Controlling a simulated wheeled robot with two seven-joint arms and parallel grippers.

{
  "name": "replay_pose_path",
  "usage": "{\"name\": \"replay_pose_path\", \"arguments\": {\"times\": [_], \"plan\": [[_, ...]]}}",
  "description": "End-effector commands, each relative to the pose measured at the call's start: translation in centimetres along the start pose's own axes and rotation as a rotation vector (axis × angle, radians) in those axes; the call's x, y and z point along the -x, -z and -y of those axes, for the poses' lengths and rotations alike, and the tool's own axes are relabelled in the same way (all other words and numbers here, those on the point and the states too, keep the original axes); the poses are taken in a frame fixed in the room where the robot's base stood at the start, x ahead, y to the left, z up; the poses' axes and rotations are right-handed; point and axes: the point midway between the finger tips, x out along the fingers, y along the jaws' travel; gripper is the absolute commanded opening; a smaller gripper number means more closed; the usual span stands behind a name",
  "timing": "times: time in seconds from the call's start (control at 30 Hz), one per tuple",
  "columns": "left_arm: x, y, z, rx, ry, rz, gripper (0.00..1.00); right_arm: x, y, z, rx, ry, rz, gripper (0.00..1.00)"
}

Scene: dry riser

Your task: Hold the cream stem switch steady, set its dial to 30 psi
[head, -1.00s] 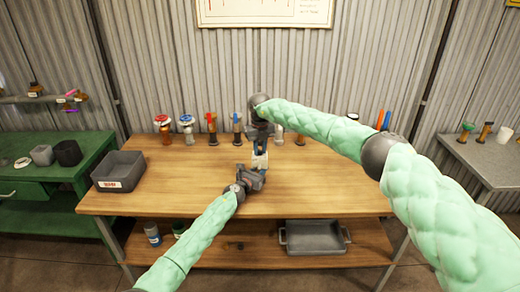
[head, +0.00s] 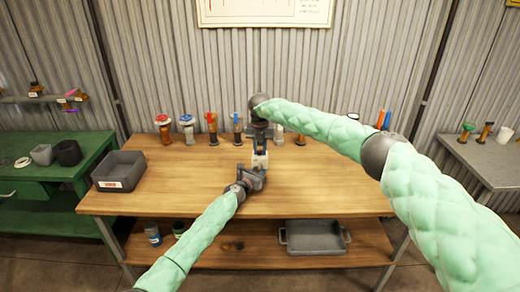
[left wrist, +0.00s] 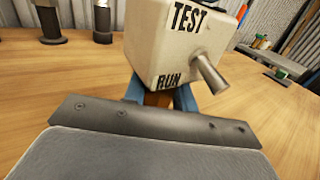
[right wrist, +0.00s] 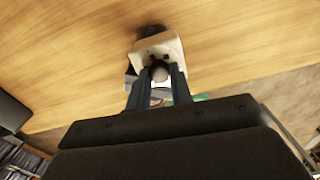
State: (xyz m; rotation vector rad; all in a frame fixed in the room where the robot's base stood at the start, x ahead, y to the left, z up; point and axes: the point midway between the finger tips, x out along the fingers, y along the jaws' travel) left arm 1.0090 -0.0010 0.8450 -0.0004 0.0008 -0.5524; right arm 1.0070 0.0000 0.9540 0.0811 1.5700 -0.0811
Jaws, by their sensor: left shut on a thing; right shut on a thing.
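The cream stem switch (head: 260,159) stands over the middle of the bench, between my two grippers. In the left wrist view it is a cream box (left wrist: 168,45) marked TEST and RUN, with a metal pin on its right side. My left gripper (left wrist: 160,98) is shut on the orange-brown stem below the box; the stem also shows there (left wrist: 158,99). My right gripper (right wrist: 159,84) comes from above and is shut on a round grey knob (right wrist: 160,71) at the cream body (right wrist: 163,48). The dial's marks and its reading cannot be seen.
Several valves stand along the back of the wooden bench (head: 170,180), including a red-topped one (head: 163,128) and a blue-topped one (head: 187,130). A grey bin (head: 119,171) is at the left. The bench top on both sides of the switch is clear. A grey tray (head: 315,238) lies on the lower shelf.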

Motion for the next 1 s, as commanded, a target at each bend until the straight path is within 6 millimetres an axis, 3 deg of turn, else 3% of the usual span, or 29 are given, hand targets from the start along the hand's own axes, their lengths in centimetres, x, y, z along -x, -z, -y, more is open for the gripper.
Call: {"name": "replay_pose_path", "arguments": {"times": [0.27, 0.3, 0.4, 0.77, 1.0], "plan": [[0.0, 0.0, 0.2, 0.000, 0.002, 0.000, 0.00, 0.0, -0.1, 0.1, -0.002, 0.000, 0.003, 0.00], [0.0, 0.0, 0.2, 0.000, 0.002, 0.000, 0.00, 0.0, -0.1, 0.1, -0.002, 0.000, 0.003, 0.26], [0.0, 0.0, 0.1, 0.000, 0.002, 0.000, 0.00, 0.0, -0.1, 0.1, -0.001, 0.000, 0.002, 0.44], [0.0, 0.0, 0.0, 0.000, 0.000, 0.000, 0.00, 0.4, -0.1, 0.1, 0.000, 0.000, 0.001, 0.44], [0.0, 0.0, 0.0, 0.000, 0.000, 0.000, 0.00, 3.8, -0.1, 0.0, 0.002, -0.001, 0.003, 0.44]]}}
